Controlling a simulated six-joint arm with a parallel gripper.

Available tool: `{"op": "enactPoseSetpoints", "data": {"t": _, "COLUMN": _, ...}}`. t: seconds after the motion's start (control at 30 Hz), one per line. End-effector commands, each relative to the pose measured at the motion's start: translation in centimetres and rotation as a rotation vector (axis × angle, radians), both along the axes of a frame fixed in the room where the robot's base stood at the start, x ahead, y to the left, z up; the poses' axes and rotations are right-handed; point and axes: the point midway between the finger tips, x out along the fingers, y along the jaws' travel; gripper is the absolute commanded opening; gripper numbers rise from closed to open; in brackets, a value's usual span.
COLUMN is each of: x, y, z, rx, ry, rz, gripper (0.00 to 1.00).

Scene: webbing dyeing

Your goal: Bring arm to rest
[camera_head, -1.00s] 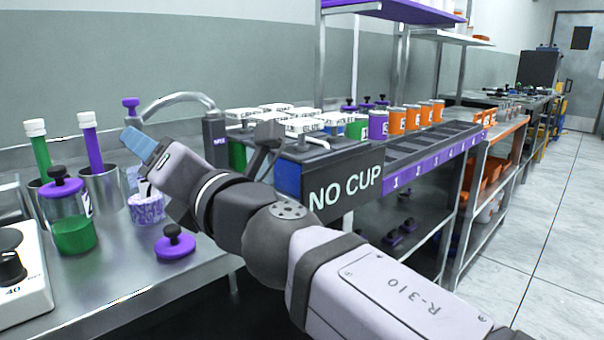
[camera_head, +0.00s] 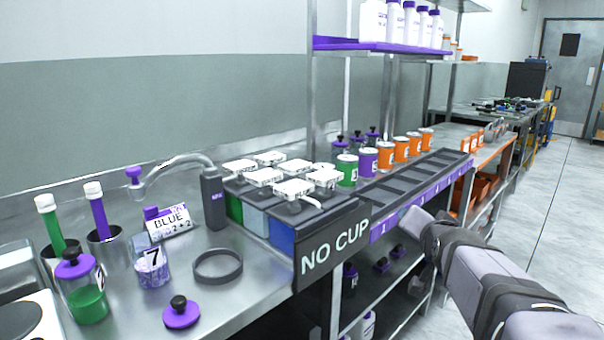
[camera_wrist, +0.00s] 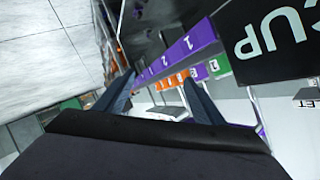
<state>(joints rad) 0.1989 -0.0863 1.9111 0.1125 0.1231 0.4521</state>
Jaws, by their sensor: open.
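My arm (camera_head: 478,262) reaches in from the lower right in the head view, out over the aisle side of the bench. My gripper (camera_wrist: 157,92) shows in the wrist view with its two dark fingers apart and nothing between them. Its fingers are not clearly visible in the head view. In the wrist view the purple numbered rack edge (camera_wrist: 186,46) and the NO CUP sign (camera_wrist: 268,38) lie beyond the fingers, and the picture is tilted.
The steel bench holds a jar marked 7 (camera_head: 152,268), a green-filled jar (camera_head: 88,302), a purple lid (camera_head: 182,314), a dark ring (camera_head: 217,266) and a BLUE card (camera_head: 170,222). Orange cups (camera_head: 386,152) stand behind the rack. The floor (camera_head: 560,215) at right is clear.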

Motion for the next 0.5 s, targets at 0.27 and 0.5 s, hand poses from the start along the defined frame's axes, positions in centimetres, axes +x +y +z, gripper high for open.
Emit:
{"op": "enactPoseSetpoints", "data": {"t": 0.27, "x": -8.2, "y": 5.5, "z": -17.2, "rx": -0.083, "ry": 0.475, "rz": 0.201, "gripper": 0.63}}
{"op": "enactPoseSetpoints", "data": {"t": 0.5, "x": -19.8, "y": 9.1, "z": -28.4, "rx": -0.174, "ry": 0.875, "rz": 0.436, "gripper": 0.63}}
